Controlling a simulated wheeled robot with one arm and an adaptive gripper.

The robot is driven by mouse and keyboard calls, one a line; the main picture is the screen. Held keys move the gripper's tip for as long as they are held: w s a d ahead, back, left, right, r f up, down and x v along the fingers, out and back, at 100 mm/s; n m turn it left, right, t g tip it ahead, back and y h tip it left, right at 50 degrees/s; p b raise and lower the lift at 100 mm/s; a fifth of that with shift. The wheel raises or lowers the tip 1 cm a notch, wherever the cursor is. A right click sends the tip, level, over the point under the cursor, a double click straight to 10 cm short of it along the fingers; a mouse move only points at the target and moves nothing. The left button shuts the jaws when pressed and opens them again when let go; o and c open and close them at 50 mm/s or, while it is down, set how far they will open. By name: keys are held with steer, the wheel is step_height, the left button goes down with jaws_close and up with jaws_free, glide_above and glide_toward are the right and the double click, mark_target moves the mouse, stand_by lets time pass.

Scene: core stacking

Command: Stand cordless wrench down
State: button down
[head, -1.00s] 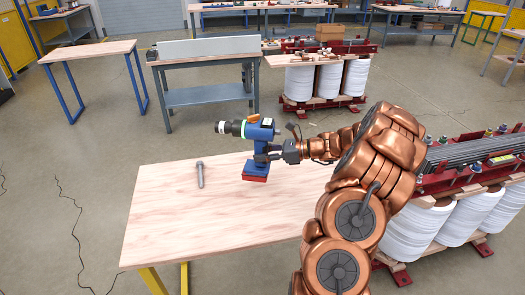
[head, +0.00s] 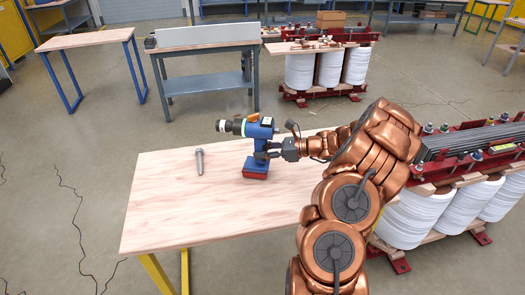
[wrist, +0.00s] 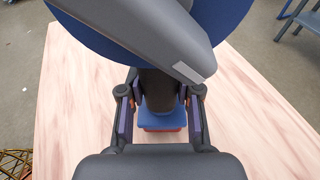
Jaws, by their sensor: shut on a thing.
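The cordless wrench (head: 258,132) is blue with a black and green nose pointing left and a red base. It is upright over the wooden table (head: 165,222), its base at or very near the tabletop; I cannot tell whether it touches. My gripper (head: 270,150) reaches in from the right and is shut on the wrench's handle. In the wrist view, my gripper's fingers (wrist: 160,108) are on both sides of the dark handle, with the wrench's blue and red base (wrist: 162,122) below. The wrench's body hides much of that view.
A grey metal bolt-like part (head: 199,161) lies on the table left of the wrench. The table's left and front parts are clear. A transformer core with white coils (head: 410,225) stands close on the right, beside my arm. Other workbenches stand behind.

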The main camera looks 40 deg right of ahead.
steer(key=shift+f, duration=0.25)
stand_by(0.6)
steer(key=c, duration=0.7)
jaws_free()
steer(key=shift+f, duration=0.1)
steer(key=v, duration=1.2)
